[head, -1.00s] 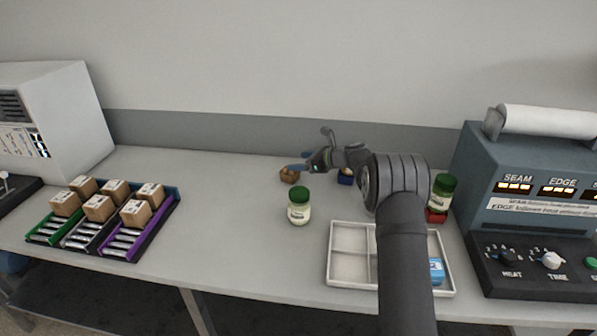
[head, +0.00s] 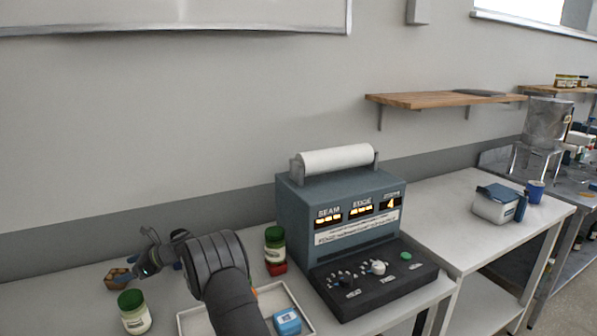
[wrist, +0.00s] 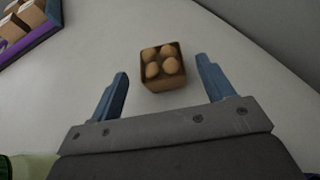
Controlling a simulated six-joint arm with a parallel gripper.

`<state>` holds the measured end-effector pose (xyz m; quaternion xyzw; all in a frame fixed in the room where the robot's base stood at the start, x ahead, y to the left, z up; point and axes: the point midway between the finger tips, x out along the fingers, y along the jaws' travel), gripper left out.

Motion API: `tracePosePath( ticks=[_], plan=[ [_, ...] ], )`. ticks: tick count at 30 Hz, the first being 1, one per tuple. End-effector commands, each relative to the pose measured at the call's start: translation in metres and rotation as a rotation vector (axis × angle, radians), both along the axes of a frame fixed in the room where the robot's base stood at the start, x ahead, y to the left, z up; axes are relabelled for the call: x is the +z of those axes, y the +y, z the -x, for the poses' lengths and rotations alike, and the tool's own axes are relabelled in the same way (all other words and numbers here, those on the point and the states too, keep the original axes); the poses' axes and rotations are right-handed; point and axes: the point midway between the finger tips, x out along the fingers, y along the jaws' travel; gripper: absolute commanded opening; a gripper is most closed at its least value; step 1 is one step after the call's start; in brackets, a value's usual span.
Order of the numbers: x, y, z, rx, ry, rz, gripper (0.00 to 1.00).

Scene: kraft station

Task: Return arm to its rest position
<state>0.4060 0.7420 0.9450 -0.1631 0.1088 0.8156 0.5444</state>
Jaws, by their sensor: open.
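My gripper (wrist: 165,95) is open in the wrist view, with its two blue fingers apart and nothing between them. A small brown box of round tan items (wrist: 161,66) lies on the table beyond the fingertips. In the head view my gripper (head: 137,268) is at the lower left, close to the same brown box (head: 117,279), and my arm hides part of the table and tray behind it.
A green-lidded jar (head: 134,312) stands left of the tray (head: 305,325), which holds a blue box (head: 287,321). Another green-lidded jar (head: 275,245) stands on a red base beside the sealing machine (head: 345,225). A wooden shelf (head: 440,99) is on the wall.

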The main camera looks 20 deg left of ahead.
Motion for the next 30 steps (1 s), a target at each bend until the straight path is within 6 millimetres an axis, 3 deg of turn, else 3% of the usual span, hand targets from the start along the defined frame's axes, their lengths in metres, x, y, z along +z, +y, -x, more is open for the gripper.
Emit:
tracePosePath(
  ticks=[2, 10, 13, 18, 30],
  plan=[
    [-0.016, 0.003, 0.002, 0.001, 0.001, 0.001, 0.74],
    [-0.040, 0.044, 0.019, 0.000, 0.000, 0.001, 0.74],
    [-0.020, 0.043, 0.017, -0.001, -0.004, -0.004, 0.74],
    [-0.006, 0.043, 0.018, -0.001, -0.001, -0.001, 0.74],
    [-0.002, 0.042, 0.018, -0.001, 0.000, 0.000, 0.74]
  ],
)
